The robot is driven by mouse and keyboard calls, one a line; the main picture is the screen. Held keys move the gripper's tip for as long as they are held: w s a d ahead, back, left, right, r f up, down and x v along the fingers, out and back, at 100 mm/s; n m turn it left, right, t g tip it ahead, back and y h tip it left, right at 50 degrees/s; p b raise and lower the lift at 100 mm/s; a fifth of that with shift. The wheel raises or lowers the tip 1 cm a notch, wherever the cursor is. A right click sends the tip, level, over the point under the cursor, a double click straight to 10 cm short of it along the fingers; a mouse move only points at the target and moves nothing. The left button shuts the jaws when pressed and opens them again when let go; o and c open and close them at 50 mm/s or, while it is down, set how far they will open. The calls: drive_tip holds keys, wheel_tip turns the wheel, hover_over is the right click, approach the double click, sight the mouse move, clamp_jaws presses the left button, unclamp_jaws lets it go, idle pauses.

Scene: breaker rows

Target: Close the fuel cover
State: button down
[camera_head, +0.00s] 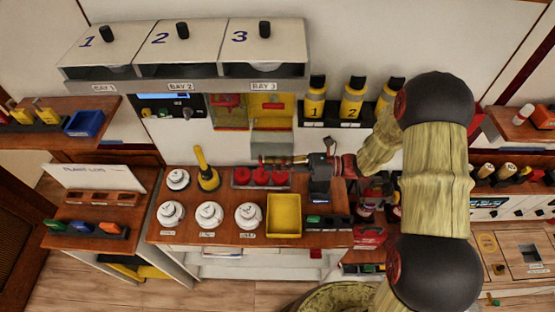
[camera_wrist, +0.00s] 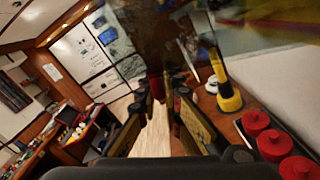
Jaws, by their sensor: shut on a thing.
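Under the bay 3 sign is a yellow panel (camera_head: 270,108) with red parts. A grey-green translucent flap (camera_head: 272,142) hangs below it, apparently the fuel cover standing open. My gripper (camera_head: 268,161) reaches in from the right at the flap's lower edge, above the red knobs. In the wrist view a dark, see-through brownish sheet (camera_wrist: 150,38) comes down between my fingers (camera_wrist: 160,92), which are shut on its edge. This seems to be the same cover. The exact contact is small and blurred.
Red knobs (camera_head: 262,176) sit just below my gripper. A yellow-handled tool (camera_head: 205,170), white round pieces (camera_head: 209,214) and a yellow tray (camera_head: 284,216) are on the bench. Yellow bottles (camera_head: 352,100) stand at the right, close to my arm. The bay hood (camera_head: 182,50) overhangs above.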

sight(274, 146)
drive_tip(key=shift+w+r+m+p, duration=0.1)
drive_tip(key=shift+r+m+p, duration=0.3)
drive_tip(key=shift+r+p, duration=0.45)
drive_tip(key=r+m+p, duration=0.1)
drive_tip(key=p, duration=0.1)
drive_tip(key=w+r+m+p, duration=0.1)
drive_tip(key=r+m+p, duration=0.1)
drive_tip(key=p, duration=0.1)
drive_tip(key=r+m+p, duration=0.1)
drive_tip(key=r+p, duration=0.1)
drive_tip(key=p, duration=0.1)
drive_tip(key=shift+w+r+m, duration=0.25)
drive_tip(key=shift+w+m, duration=0.05)
drive_tip(key=shift+w+d+r+m+p, duration=0.1)
drive_tip(key=shift+w+r+m+p, duration=0.2)
drive_tip(key=shift+w+r+p, duration=1.6)
drive_tip(key=shift+w+r, duration=0.35)
drive_tip(key=c, duration=1.9)
unclamp_jaws()
drive_tip(key=shift+s, duration=0.1)
